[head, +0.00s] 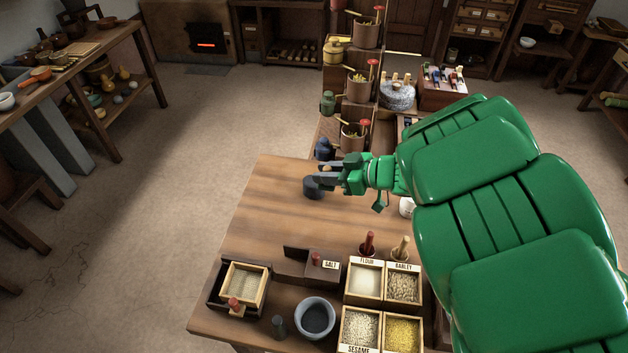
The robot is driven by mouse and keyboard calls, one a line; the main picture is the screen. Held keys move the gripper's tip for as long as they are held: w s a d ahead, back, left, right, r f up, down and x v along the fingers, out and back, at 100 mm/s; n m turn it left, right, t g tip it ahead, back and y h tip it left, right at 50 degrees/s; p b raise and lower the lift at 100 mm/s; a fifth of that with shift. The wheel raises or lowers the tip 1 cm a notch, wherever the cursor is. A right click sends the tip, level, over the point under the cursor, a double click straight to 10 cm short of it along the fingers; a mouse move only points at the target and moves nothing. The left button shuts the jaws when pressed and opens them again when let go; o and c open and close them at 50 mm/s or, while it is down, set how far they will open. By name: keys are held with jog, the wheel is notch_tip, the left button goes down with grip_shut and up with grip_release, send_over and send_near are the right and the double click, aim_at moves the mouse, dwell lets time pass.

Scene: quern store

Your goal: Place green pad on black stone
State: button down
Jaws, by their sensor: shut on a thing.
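My gripper (322,174) reaches left from the green arm over the back part of the wooden table. It is shut on a small dark rounded thing (313,189) at its fingertips. I cannot tell whether this is the black stone, or whether it touches the tabletop. Another dark blue-grey thing (323,149) stands just behind the gripper, by the table's back edge. I cannot make out a green pad; my large green arm covers the right side of the view.
The wooden table (265,205) is clear left of my gripper. At its front are a sieve box (245,284), a salt box (322,267), a grey bowl (315,318) and labelled grain boxes (366,280). A stepped stand (358,92) with pots rises behind.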

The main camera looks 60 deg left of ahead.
jog(key=shift+s+a, duration=0.4)
jog(key=shift+w+a+f, duration=0.95)
jog(key=shift+a+f, duration=0.7)
jog(key=shift+a, duration=0.35)
jog(key=shift+w+a+f, duration=1)
jog(key=shift+a+f, duration=0.65)
jog(key=shift+a, duration=0.4)
jog(key=shift+w+a+f, duration=0.95)
jog(key=shift+a+f, duration=0.7)
jog(key=shift+a, duration=0.35)
jog(key=shift+f, duration=1.5)
jog(key=shift+w+f, duration=0.1)
jog(key=c, duration=0.9)
grip_release()
jog(key=v, duration=1.2)
